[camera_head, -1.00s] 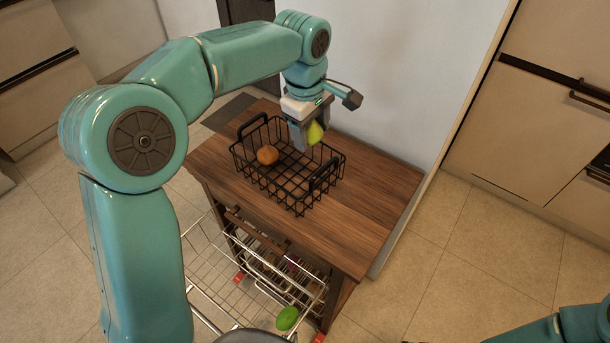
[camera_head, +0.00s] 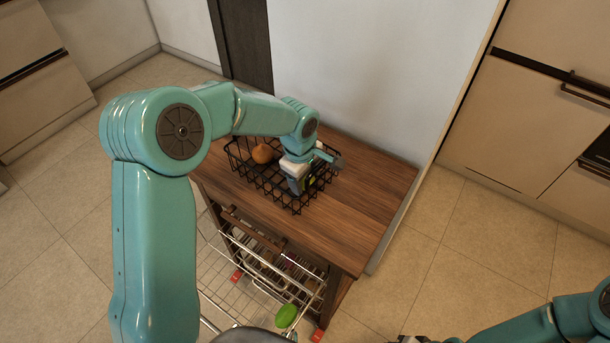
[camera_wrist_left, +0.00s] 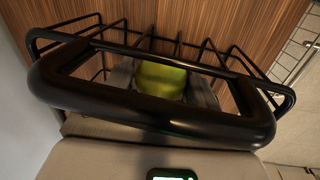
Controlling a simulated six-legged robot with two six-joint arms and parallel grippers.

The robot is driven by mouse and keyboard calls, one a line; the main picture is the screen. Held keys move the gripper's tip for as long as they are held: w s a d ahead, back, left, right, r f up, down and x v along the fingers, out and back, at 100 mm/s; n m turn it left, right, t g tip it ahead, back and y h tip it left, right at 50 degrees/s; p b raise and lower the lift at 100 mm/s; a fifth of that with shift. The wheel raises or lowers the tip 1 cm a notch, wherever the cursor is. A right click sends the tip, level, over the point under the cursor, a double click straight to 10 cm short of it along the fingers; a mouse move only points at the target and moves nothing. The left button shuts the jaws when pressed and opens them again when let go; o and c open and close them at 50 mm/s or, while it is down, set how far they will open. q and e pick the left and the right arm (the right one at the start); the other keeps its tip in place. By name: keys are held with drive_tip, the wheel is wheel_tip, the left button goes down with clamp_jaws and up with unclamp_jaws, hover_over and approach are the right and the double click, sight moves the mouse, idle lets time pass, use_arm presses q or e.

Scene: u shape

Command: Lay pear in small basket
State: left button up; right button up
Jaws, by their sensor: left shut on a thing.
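The small basket (camera_head: 262,184) is a black wire basket with raised handles, on the wooden top of a cart. My left gripper (camera_head: 302,187) is down at the basket's right part, shut on the yellow-green pear (camera_head: 309,181), which is mostly hidden by the gripper in the head view. In the left wrist view, the pear (camera_wrist_left: 162,80) sits between the fingers, behind a black basket handle (camera_wrist_left: 150,112) that crosses close to the camera. Whether the pear touches the basket floor is hidden. My right gripper (camera_head: 415,339) is barely in view at the bottom edge; its jaws cannot be made out.
The wooden top (camera_head: 350,215) is clear to the right of the basket. Below are wire racks (camera_head: 262,280), and a green object (camera_head: 287,316) is near the front. A white wall (camera_head: 385,75) stands behind.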

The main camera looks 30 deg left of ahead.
use_arm(q)
drive_tip(key=shift+f, duration=0.1)
drive_tip(key=o, duration=1.1)
drive_tip(key=r, duration=0.4)
drive_tip(key=s+r, duration=0.1)
drive_tip(key=r, duration=0.7)
drive_tip(key=shift+s+a+r+b, duration=0.15)
drive_tip(key=shift+s+b, duration=0.15)
